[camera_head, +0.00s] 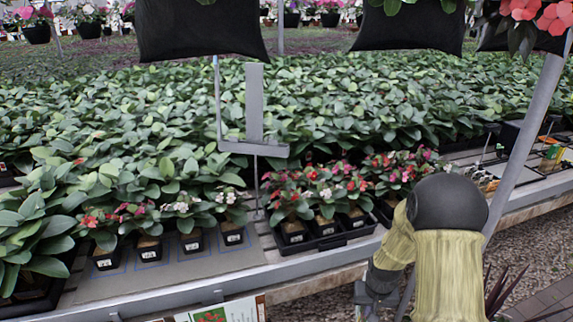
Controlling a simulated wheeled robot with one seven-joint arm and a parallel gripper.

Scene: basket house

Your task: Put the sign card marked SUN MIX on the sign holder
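The sign holder (254,105) is a grey metal frame with a flat upright strip and a bottom ledge. It stands on a thin post among the plants, and no card shows on it. A card (225,313) with red flowers, green leaves and small print shows at the bottom edge. It is cut off, and I cannot read SUN MIX on it. My gripper (377,298) is low at the bottom edge, right of the card and well below the holder. Its fingertips are not clear, so I cannot tell whether it is open or holds anything.
A grey bench (180,275) carries dense leafy plants and small flowering pots. A black tray (325,238) of flowers stands near its front edge. Hanging baskets (200,30) are above. A slanted grey post (525,130) rises at right. Gravel floor (535,255) is open there.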

